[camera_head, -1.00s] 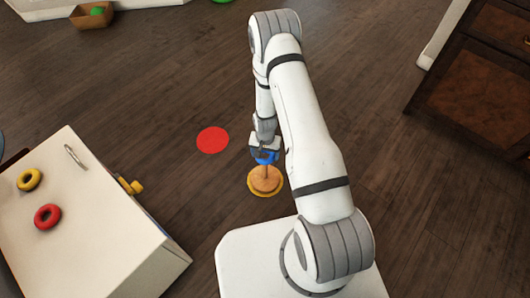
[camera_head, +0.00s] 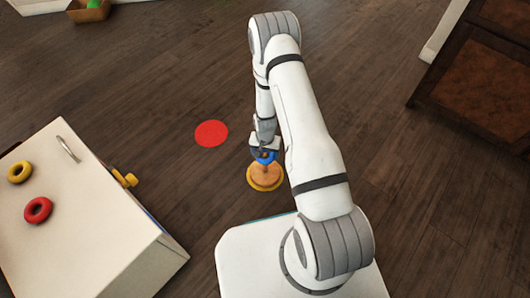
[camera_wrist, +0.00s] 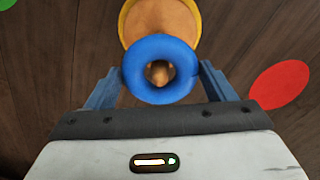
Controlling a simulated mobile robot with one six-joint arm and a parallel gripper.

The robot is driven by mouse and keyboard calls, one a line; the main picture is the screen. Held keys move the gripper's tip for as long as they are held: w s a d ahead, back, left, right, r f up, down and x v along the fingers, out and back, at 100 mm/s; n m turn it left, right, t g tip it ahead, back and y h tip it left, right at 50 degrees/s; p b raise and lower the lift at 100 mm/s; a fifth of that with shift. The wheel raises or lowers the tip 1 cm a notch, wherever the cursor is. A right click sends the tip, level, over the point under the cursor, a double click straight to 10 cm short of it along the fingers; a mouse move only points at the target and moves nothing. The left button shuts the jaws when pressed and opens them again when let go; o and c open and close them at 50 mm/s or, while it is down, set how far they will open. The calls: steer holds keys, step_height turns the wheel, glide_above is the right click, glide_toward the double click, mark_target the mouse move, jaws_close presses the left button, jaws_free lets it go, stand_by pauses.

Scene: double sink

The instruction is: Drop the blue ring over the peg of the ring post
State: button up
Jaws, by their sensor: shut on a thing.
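My gripper (camera_wrist: 159,76) is shut on the blue ring (camera_wrist: 160,44), one finger at each side of it. In the wrist view the tip of the peg (camera_wrist: 158,73) shows through the ring's hole, close to its middle. The ring post's round wooden body and yellow base (camera_wrist: 140,38) show beyond the ring. In the head view the blue ring (camera_head: 262,160) is just above the ring post (camera_head: 265,182), which stands on the floor. I cannot tell whether the peg tip has entered the hole.
A white cabinet (camera_head: 95,245) at the left bears a yellow ring (camera_head: 12,178) and a red ring (camera_head: 38,218). A flat red disc (camera_head: 211,133) lies on the floor left of the post. A brown cabinet (camera_head: 470,80) stands at the right. Open floor lies around the post.

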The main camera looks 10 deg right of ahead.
stand_by(0.3)
steer(key=o, duration=1)
step_height(320, 180, up, 8)
steer(key=p, duration=0.3)
steer(key=shift+f, duration=0.1)
stand_by(0.3)
